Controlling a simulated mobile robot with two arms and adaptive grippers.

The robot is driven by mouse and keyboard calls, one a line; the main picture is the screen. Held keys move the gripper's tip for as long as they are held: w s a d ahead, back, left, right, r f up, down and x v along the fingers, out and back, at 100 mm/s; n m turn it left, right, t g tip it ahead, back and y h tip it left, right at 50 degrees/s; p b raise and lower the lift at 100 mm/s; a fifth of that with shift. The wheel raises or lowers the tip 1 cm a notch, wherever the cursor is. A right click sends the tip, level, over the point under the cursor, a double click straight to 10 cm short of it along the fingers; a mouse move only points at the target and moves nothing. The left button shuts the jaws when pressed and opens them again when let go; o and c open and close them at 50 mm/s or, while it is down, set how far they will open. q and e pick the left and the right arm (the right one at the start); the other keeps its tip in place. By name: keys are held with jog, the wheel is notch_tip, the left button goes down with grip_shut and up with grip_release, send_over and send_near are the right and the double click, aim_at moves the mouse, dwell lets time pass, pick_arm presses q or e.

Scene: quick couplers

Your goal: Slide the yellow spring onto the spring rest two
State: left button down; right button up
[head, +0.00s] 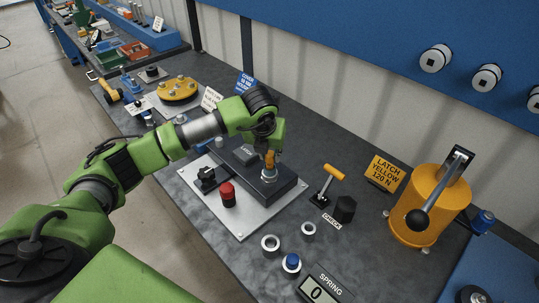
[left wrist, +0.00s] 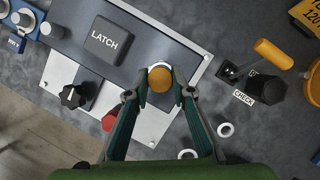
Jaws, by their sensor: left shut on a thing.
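My left gripper (head: 270,152) is shut on the yellow spring (head: 270,160), an orange-yellow piece. The spring is above a pale round post (head: 268,174) on the dark block; I cannot tell whether it touches the post. In the left wrist view the spring (left wrist: 160,80) sits between the fingertips (left wrist: 160,95), a pale rim behind it. Pale ring-shaped rests stand on the table at the front: one empty (head: 270,244), another empty (head: 308,229), and one with a blue piece (head: 291,262). No number shows on them, so I cannot tell which is rest two. My right gripper is not in view.
The dark block, marked LATCH (left wrist: 108,40), lies on a light plate (head: 240,230) with a red piece (head: 228,194) and a black knob (head: 207,178). A yellow-handled lever (head: 332,172), black block (head: 345,209) and yellow lever press (head: 425,205) stand to the right. A SPRING display (head: 322,288) is in front.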

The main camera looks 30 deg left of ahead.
pick_arm(q)
jog(key=shift+r+p, duration=0.6)
jog(key=shift+r, duration=1)
jog(key=shift+r, duration=0.1)
jog(key=shift+r+p, duration=0.85)
jog(key=shift+r, duration=1.05)
